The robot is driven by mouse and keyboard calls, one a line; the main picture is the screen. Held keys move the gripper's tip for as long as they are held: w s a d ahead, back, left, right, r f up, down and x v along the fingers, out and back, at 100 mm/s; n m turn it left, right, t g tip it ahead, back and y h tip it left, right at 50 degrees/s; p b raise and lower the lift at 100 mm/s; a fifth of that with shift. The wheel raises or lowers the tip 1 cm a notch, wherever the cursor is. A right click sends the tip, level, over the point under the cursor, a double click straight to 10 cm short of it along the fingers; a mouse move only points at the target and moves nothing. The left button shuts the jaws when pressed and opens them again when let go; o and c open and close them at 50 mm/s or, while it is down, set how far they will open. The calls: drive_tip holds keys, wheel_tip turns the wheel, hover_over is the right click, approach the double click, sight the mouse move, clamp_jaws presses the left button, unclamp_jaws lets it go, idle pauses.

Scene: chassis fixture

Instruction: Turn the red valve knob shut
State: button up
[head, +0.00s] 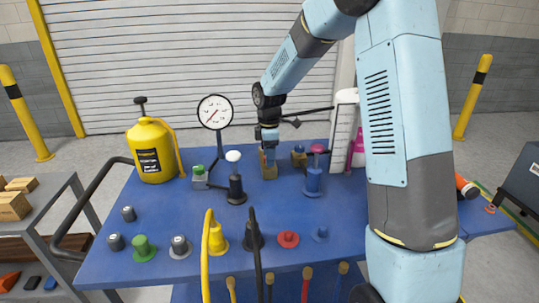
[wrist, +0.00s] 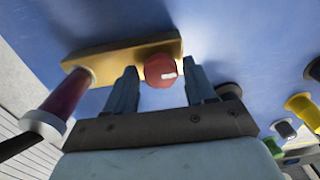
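The red knob (wrist: 160,70) is round and sits on a brass-coloured valve body (wrist: 105,62) in the wrist view. In the head view the brass body (head: 267,168) stands on the blue table, and the knob is hidden behind my gripper (head: 268,145). In the wrist view my gripper (wrist: 161,88) has one finger on each side of the knob. A narrow gap shows on both sides, so the fingers look open around it and not pressed on it. Whether the fingertips reach as deep as the knob is hard to tell.
A dark red cylinder with a pale end (wrist: 65,95) lies beside the brass body. Nearby are a dial gauge (head: 215,112), a white-topped black post (head: 235,178) and a blue post with a pink top (head: 313,178). A yellow canister (head: 153,152) stands left. Hoses cross the table front.

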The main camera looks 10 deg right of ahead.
drive_tip(key=c, duration=0.8)
drive_tip(key=shift+m, duration=0.4)
drive_tip(key=m, duration=0.3)
drive_tip(key=shift+m, duration=0.4)
drive_tip(key=m, duration=0.4)
drive_tip(key=shift+w, duration=0.1)
drive_tip(key=m, duration=0.5)
drive_tip(key=shift+r, duration=0.1)
drive_tip(key=m, duration=0.4)
drive_tip(key=shift+m, duration=0.3)
